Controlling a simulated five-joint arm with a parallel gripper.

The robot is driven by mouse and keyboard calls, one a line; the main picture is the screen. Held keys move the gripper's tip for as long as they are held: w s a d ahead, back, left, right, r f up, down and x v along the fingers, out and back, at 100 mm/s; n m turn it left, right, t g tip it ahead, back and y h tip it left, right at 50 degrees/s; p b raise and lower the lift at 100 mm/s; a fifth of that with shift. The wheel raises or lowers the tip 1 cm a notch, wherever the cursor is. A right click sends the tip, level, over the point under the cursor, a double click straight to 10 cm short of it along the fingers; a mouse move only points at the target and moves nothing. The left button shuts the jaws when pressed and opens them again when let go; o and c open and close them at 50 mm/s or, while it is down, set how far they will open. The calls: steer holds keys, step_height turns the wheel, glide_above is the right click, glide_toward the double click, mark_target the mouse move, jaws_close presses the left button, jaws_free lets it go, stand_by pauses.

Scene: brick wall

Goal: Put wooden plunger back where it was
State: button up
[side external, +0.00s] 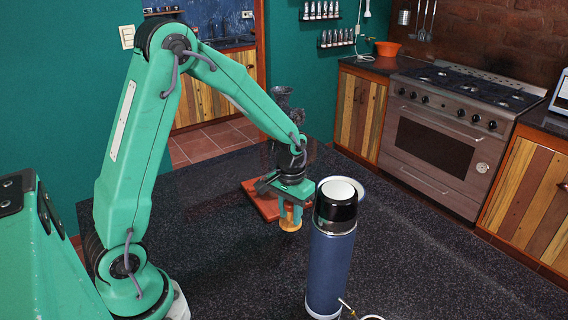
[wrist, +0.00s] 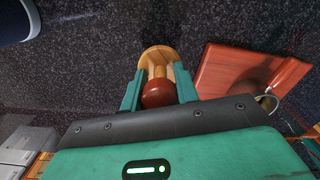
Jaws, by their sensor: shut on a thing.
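The wooden plunger (wrist: 158,57) is upright between the fingers of my gripper (wrist: 158,88), with its reddish-brown round knob toward the wrist camera and its pale wooden base beyond. In the side external view, my gripper (side external: 291,208) is shut on the plunger (side external: 290,222), whose orange-brown lower end shows below the fingers. It is over the dark speckled counter; I cannot tell whether its base touches the surface. Part of the plunger is hidden by the fingers.
A reddish wooden board (side external: 264,204) lies just behind my gripper, and shows right of it in the wrist view (wrist: 222,66). A tall blue flask (side external: 330,260) with a black top stands close at right front. A cable lies beside the flask. The counter's left front is clear.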

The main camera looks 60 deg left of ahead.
mark_target(290, 220)
steer(key=shift+f, duration=1.85)
steer(key=shift+f, duration=0.15)
steer(key=o, duration=1.1)
step_height(290, 220, up, 11)
steer(key=shift+r, duration=0.7)
